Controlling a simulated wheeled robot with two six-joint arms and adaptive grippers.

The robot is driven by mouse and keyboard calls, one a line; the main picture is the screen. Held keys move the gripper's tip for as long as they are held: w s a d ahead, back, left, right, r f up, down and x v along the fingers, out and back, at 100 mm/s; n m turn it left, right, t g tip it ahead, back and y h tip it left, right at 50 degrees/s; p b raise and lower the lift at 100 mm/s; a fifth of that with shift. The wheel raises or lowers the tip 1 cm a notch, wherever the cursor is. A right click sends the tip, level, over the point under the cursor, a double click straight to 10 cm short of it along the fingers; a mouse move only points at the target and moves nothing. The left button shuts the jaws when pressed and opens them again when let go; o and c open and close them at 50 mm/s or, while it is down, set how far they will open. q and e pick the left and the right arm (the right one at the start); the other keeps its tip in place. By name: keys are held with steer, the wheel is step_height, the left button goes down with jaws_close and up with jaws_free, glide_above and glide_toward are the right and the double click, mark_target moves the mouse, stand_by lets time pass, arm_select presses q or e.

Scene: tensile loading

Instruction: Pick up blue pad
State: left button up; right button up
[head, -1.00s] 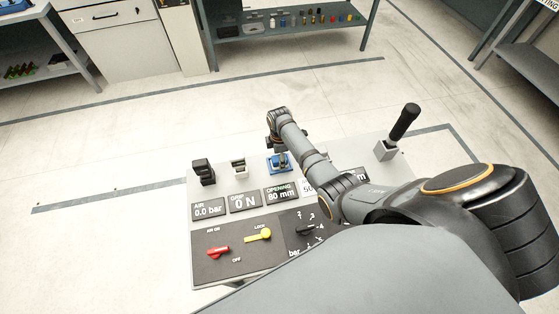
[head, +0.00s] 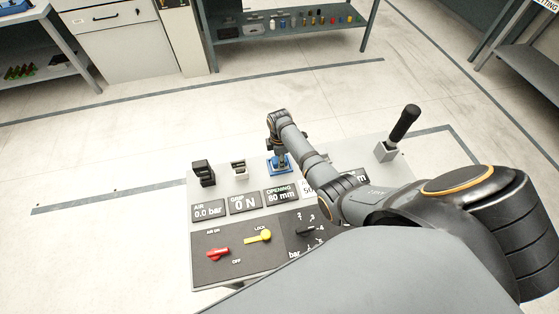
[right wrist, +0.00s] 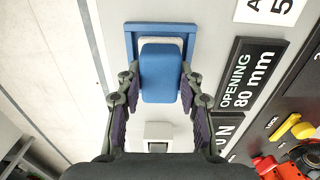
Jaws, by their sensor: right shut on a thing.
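The blue pad (right wrist: 161,75) is a rounded block in the right wrist view. It overlaps a blue square-framed holder (right wrist: 131,45) with a pale inside; whether the pad still touches it I cannot tell. My right gripper (right wrist: 161,84) has a dark finger against each side of the pad and is shut on it. In the head view, my right gripper (head: 279,156) points down over the blue holder (head: 287,168) on the panel's back row, and the pad is mostly hidden by it. My left gripper is not in view.
On the panel, a black block (head: 203,173) and a white-grey block (head: 239,169) stand left of the holder. A black-handled lever (head: 404,124) rises at the right. Red (head: 217,252) and yellow (head: 258,236) handles sit in front. Floor behind is clear.

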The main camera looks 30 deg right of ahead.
steer(key=shift+r, duration=0.4)
steer(key=s+r, duration=1.2)
steer(key=s, duration=0.2)
steer(key=shift+d+b, duration=0.2)
steer(key=shift+b, duration=0.2)
